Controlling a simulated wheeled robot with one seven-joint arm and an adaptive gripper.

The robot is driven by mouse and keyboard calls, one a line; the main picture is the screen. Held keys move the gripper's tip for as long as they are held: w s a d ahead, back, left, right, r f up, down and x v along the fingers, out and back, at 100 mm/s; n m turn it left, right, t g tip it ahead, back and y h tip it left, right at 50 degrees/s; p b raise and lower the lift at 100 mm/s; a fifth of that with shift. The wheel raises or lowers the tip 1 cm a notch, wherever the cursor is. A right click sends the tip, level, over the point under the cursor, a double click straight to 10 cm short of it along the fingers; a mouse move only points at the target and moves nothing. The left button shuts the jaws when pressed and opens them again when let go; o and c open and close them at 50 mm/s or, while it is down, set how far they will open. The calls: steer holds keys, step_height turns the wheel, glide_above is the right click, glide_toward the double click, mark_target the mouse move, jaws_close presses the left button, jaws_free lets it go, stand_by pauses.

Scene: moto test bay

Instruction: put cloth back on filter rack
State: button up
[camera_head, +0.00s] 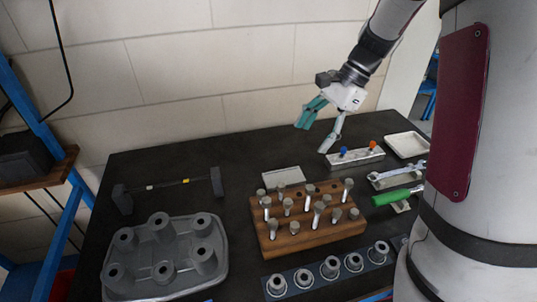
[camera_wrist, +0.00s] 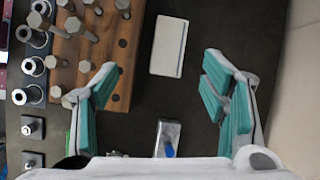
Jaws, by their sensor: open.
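My gripper (camera_head: 322,125) is open and empty above the back of the dark table, its teal-padded fingers spread; they also show in the wrist view (camera_wrist: 160,80). I cannot make out a cloth in either view. No thing is clearly a filter rack; a grey tray (camera_head: 183,240) with several upright hollow posts stands at the front left. A flat whitish rectangular piece (camera_head: 283,177) lies behind the wooden block; in the wrist view this piece (camera_wrist: 169,46) lies between and beyond the fingers. I cannot tell what it is.
A wooden block (camera_head: 320,238) holds several bolts. A metal block (camera_head: 355,158) carries blue and orange knobs. A white tray (camera_head: 407,145), wrenches (camera_head: 398,175) and a green-handled tool (camera_head: 396,196) lie right. Sockets (camera_head: 331,267) line the front. A black bracketed bar (camera_head: 168,184) stands back left.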

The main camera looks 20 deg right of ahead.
mark_target(286, 176)
steer(key=a+f, duration=0.1)
steer(key=f, duration=0.3)
steer(key=w+a+f+m+p, duration=0.1)
steer(key=a+f, duration=0.1)
steer(key=f, duration=0.3)
steer(key=w+a+f+m+p, duration=0.1)
steer(key=a+f, duration=0.1)
steer(key=f, duration=0.2)
steer(key=shift+w+f, duration=0.2)
steer(key=shift+f, duration=0.2)
steer(key=shift+w+a+f, duration=0.1)
steer(key=shift+a+f, duration=0.15)
steer(key=shift+f, duration=0.3)
steer(key=shift+f, duration=0.2)
steer(key=c, duration=0.9)
